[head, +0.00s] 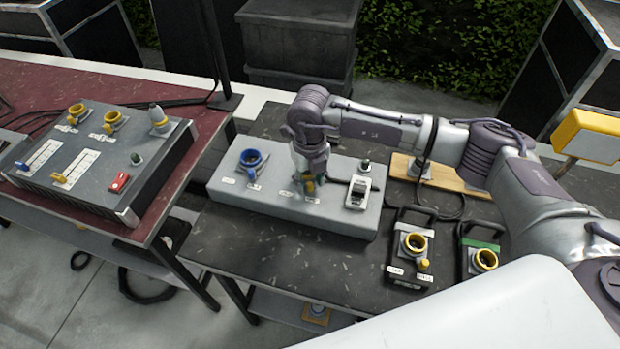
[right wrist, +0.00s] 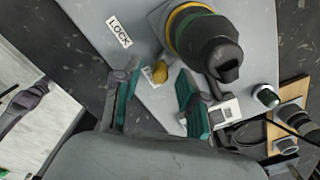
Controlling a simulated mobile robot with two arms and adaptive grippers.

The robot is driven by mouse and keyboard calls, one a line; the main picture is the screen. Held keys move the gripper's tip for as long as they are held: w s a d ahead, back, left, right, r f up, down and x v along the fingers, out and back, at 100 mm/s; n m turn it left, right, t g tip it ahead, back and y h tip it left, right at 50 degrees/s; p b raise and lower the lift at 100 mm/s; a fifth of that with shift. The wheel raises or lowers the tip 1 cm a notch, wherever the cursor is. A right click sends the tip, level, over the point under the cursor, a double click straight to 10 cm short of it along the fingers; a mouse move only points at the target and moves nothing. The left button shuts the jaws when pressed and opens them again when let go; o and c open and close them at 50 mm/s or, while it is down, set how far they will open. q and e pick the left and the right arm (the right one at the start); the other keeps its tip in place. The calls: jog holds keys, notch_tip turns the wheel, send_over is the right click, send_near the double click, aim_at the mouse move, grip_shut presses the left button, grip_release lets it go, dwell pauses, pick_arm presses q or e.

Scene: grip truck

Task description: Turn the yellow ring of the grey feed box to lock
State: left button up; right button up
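The grey feed box (head: 340,219) stands on the dark table in the middle of the head view. It has a blue ring socket (head: 252,162) on its left. In the right wrist view, the yellow ring (right wrist: 177,22) sits around a black and green plug (right wrist: 212,45), and its yellow tab (right wrist: 160,72) sticks out toward my fingers. A LOCK label (right wrist: 119,32) lies left of the ring. My right gripper (head: 308,184) is over the box, pointing down. Its teal-padded fingers are apart in the right wrist view, with the tab near the gap between the fingertips. My gripper mostly hides the ring in the head view.
A switch (head: 358,194) and a small knob (head: 365,166) are on the box's right part. Two handheld units with yellow rings (head: 410,246) (head: 482,261) stand at the table's right. Another control box (head: 100,165) is on the red table at left. A black cable runs behind.

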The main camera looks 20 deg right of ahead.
grip_shut()
jog(key=shift+w+a+f+m+b, duration=0.1)
jog(key=shift+a+m+b, duration=0.2)
jog(key=shift+m+b, duration=0.25)
jog(key=shift+w+a+m+b, duration=0.1)
jog(key=shift+a+m+b, duration=0.2)
jog(key=shift+m, duration=0.35)
jog(key=m, duration=0.1)
jog(key=a+m+b, duration=0.1)
jog(key=shift+w+m+b, duration=0.25)
jog(key=shift+m+b, duration=0.05)
jog(key=shift+w+a+m+b, duration=0.2)
jog(key=shift+m+b, duration=0.1)
jog(key=shift+m, duration=0.3)
jog(key=shift+w+a+m+b, duration=0.15)
jog(key=shift+m+b, duration=0.15)
jog(key=shift+m, duration=0.3)
jog(key=shift+w+a+m+b, duration=0.15)
jog(key=shift+w+m+b, duration=0.1)
jog(key=shift+m, duration=0.4)
jog(key=shift+w+a+m+b, duration=0.15)
jog(key=shift+w+m+b, duration=0.05)
jog(key=shift+m, duration=0.45)
jog(key=shift+r, duration=0.2)
